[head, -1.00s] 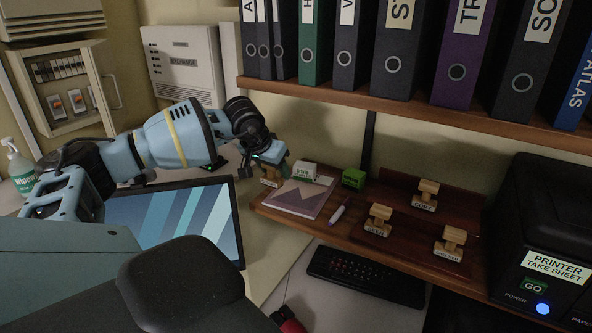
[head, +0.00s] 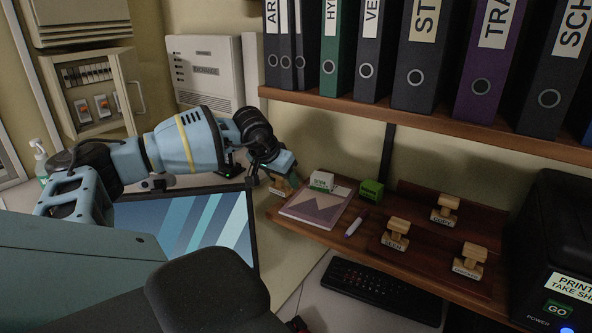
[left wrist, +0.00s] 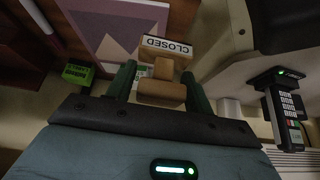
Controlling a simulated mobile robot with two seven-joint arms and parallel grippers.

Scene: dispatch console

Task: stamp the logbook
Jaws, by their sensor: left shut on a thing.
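My left gripper (head: 281,174) is shut on a wooden stamp (head: 281,188) at the left end of the brown shelf. In the left wrist view the gripper (left wrist: 160,82) has a green finger on each side of the stamp's handle, and its plate (left wrist: 167,46) reads CLOSED. A flat purple and grey book (head: 316,206), apparently the logbook, lies just right of the stamp; its cover also shows in the left wrist view (left wrist: 112,30). Whether the stamp touches the shelf is unclear. My right gripper is not in view.
A white-and-green box (head: 321,181) and a green box (head: 371,190) stand behind the book. A pen (head: 356,222) lies beside it. Several other stamps, including one marked COPY (head: 444,210), stand on the right. A binder shelf (head: 430,121) overhangs; a screen (head: 190,235) stands left.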

